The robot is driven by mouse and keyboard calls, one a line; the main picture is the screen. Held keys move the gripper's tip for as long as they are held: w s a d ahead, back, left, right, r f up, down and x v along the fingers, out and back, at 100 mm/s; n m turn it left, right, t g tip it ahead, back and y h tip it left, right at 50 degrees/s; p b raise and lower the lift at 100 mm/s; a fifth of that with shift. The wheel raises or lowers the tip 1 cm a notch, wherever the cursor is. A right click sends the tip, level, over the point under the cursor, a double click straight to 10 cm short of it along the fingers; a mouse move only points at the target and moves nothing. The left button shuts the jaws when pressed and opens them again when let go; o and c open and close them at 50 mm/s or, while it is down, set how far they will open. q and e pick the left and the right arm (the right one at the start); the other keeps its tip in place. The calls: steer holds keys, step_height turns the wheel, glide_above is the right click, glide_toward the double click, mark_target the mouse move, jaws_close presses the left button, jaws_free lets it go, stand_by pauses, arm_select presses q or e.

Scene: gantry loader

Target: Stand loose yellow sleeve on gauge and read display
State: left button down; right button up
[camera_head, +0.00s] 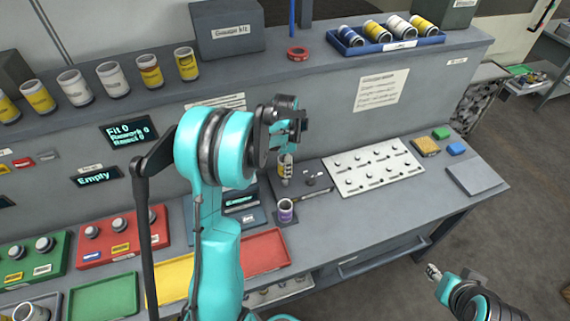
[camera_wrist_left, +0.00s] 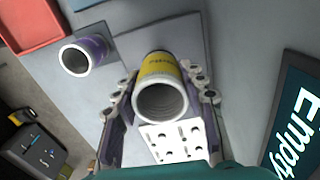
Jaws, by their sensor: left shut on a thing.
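My left gripper (camera_head: 287,150) is shut on a yellow sleeve (camera_head: 285,167), held above the bench beside a dark block (camera_head: 316,180) with small knobs. In the left wrist view the yellow sleeve (camera_wrist_left: 156,73) sits between both fingers, its open end facing the camera. A purple sleeve (camera_head: 286,211) stands on a dark plate just in front; it also shows in the left wrist view (camera_wrist_left: 78,60). A display (camera_wrist_left: 297,125) in the left wrist view reads "Empty". I cannot tell which part is the gauge. My right gripper (camera_head: 433,272) is off the bench; its jaw state is unclear.
A white peg board (camera_head: 372,167) lies right of the dark block. A red tray (camera_head: 264,251) lies in front. Sleeves stand on the upper shelf and in a blue tray (camera_head: 385,46).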

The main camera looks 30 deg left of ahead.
mark_target(285, 181)
arm_select(q)
steer(key=shift+f+b, duration=1.85)
steer(key=shift+f, duration=0.9)
steer(key=shift+f, duration=0.15)
steer(key=c, duration=0.8)
jaws_free()
step_height(285, 181, up, 12)
steer(key=shift+r, duration=0.1)
